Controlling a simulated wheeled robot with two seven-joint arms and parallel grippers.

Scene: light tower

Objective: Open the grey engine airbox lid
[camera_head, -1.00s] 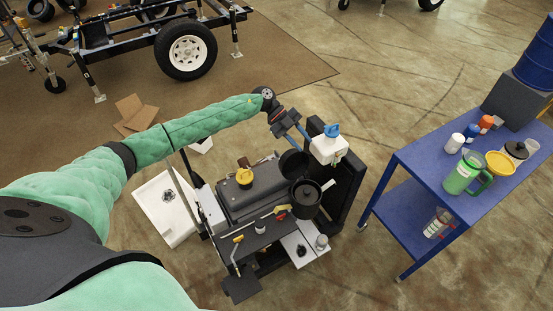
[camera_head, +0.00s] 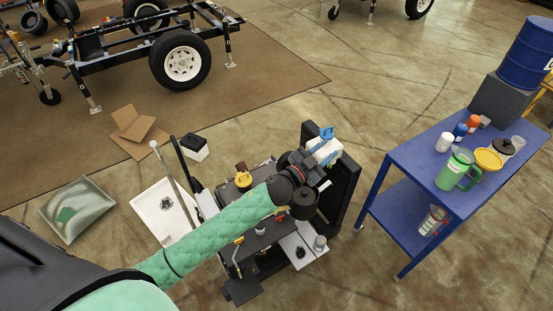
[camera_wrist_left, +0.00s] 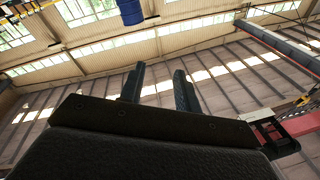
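The grey engine (camera_head: 236,197) stands in the middle of the head view, partly covered by my left arm. A dark round canister (camera_head: 304,199) on its right side looks like the airbox. Its upper edge is close to my left gripper, and I cannot make out whether its lid is raised. My left gripper (camera_head: 303,163) is above and behind the canister, beside the white jug. In the left wrist view its two dark fingers (camera_wrist_left: 158,85) stand apart with nothing between them. Contact with the lid cannot be seen. My right gripper is not in view.
A white jug (camera_head: 326,150) with a blue cap stands at the engine's back right, by a black upright panel (camera_head: 346,192). A white tray (camera_head: 150,203) lies left. A blue cart (camera_head: 412,152) with mugs and bottles stands right. Open floor lies between cart and engine.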

